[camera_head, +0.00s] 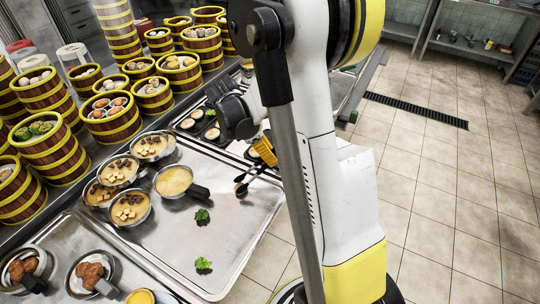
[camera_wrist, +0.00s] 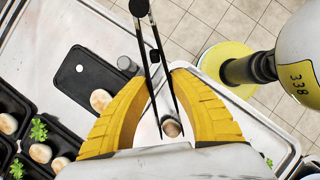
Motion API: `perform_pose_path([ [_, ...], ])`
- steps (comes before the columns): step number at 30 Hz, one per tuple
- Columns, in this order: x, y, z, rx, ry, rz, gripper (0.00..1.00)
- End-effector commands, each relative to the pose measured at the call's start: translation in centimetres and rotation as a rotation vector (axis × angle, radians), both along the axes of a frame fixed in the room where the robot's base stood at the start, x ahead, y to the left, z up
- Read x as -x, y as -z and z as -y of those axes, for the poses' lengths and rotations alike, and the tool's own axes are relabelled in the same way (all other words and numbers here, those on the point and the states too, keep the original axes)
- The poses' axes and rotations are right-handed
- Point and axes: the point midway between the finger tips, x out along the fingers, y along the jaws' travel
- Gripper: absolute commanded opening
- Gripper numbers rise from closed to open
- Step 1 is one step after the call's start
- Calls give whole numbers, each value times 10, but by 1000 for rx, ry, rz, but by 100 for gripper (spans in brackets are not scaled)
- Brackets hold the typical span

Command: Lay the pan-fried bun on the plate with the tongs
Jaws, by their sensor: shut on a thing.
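My gripper (camera_wrist: 158,78) has its yellow fingers closed around a slim pair of dark tongs (camera_wrist: 146,35), which run between them. In the head view my gripper (camera_head: 264,151) is over the right part of the steel counter, with the tongs (camera_head: 243,184) sticking out to the lower left. Pale browned buns (camera_wrist: 101,100) lie in black trays (camera_wrist: 82,72) left of my gripper. I cannot make out an empty plate.
Several steel pans (camera_head: 173,181) of food stand on the counter, left of the tongs. Stacked bamboo steamers (camera_head: 109,120) line the back left. Green leaf garnishes (camera_head: 203,216) lie on otherwise clear metal. Pans of brown food (camera_head: 92,271) stand at the lower left. Tiled floor lies to the right.

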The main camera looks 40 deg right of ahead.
Motion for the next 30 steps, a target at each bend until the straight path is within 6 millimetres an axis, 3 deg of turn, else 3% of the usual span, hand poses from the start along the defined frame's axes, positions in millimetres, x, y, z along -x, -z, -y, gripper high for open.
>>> perform_pose_path([
  [24,0,-66,0,0,0,0,9],
  [30,0,-68,0,0,0,0,9],
])
